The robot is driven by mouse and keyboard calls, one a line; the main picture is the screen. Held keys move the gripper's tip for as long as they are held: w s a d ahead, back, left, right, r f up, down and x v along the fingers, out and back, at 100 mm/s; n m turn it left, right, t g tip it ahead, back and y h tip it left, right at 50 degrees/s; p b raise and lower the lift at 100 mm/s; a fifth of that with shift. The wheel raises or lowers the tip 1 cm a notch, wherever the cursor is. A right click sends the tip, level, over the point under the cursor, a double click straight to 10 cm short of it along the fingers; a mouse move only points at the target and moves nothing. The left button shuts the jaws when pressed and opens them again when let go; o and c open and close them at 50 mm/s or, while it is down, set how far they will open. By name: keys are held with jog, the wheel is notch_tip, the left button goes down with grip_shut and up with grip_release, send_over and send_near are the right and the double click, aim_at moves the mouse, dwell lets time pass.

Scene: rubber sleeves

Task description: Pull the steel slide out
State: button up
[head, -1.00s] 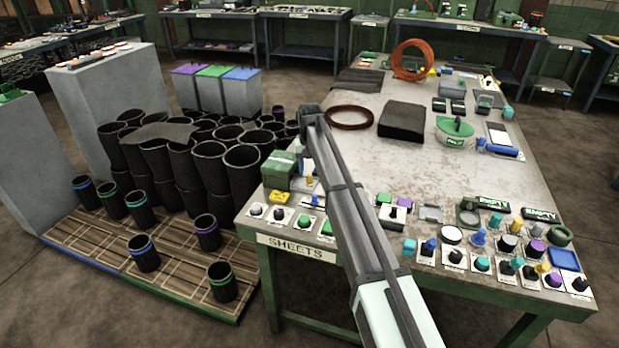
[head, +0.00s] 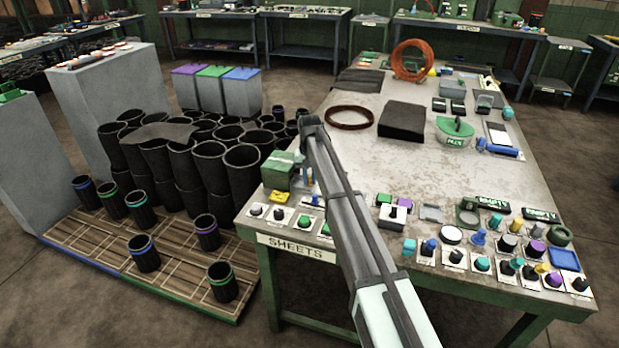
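I cannot pick out the steel slide with certainty. A green box (head: 277,172) with a pale stripe on top stands at the near left corner of the workbench (head: 345,160). My arm reaches up from the bottom of the head view and bends beside this box. My gripper is not visible; the arm hides that spot. Whether it touches anything cannot be seen. Small pale and blue parts show in the narrow gap between the box and my arm, too small to tell.
Several knobs on white cards line the bench's near edge, with a yellow piece (head: 279,197) by the box. A black block (head: 402,121) and a brown ring (head: 349,117) lie farther back. Black sleeves (head: 243,168) crowd the floor at left. The bench middle is fairly clear.

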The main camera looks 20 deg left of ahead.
grip_shut()
jog(key=d, duration=1)
jog(key=shift+d, duration=0.25)
jog(key=shift+o, duration=1.1)
grip_release()
jog(key=shift+d, duration=0.15)
jog(key=o, duration=0.3)
notch_tip(320, 180, up, 14)
jog(key=shift+f, duration=0.1)
